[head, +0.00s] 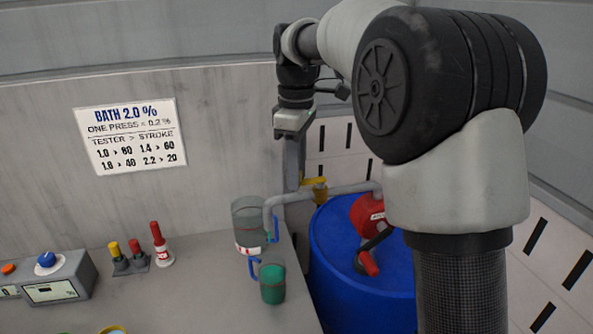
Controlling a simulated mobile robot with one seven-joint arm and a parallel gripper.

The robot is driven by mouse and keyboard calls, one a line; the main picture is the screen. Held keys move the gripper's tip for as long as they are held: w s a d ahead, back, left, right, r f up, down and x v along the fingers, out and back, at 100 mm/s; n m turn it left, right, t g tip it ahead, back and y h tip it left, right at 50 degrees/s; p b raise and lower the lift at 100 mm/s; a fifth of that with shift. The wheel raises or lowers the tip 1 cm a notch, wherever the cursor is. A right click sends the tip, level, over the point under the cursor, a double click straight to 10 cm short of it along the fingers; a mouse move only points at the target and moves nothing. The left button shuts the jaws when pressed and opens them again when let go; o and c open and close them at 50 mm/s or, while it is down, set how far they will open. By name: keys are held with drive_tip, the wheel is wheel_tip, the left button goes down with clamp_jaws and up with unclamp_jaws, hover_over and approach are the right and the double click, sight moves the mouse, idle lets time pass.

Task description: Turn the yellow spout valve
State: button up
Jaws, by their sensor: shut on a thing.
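The yellow spout valve (317,188) sits on the grey spout pipe (345,189), above the gap between the bench and the blue drum. My gripper (298,176) points down from the wrist at the upper middle, and its fingertips are at the left side of the valve. It is shut on the valve's yellow lever; the fingers are small and hard to make out against the grey post behind.
A blue drum (335,285) with a red pump (369,217) stands right of the bench (200,300). My arm covers the right.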

drive_tip(key=shift+s+d+f, duration=0.1)
drive_tip(key=shift+s, duration=0.1)
drive_tip(key=shift+o, duration=0.4)
drive_tip(key=shift+s+d+b, duration=0.25)
drive_tip(key=shift+s+b, duration=0.1)
drive_tip(key=shift+s, duration=0.2)
drive_tip(key=shift+d, duration=0.15)
drive_tip(key=shift+s+d, duration=0.45)
drive_tip(key=shift+s, duration=0.05)
drive_tip(key=shift+c, duration=0.4)
drive_tip(key=shift+d, duration=0.15)
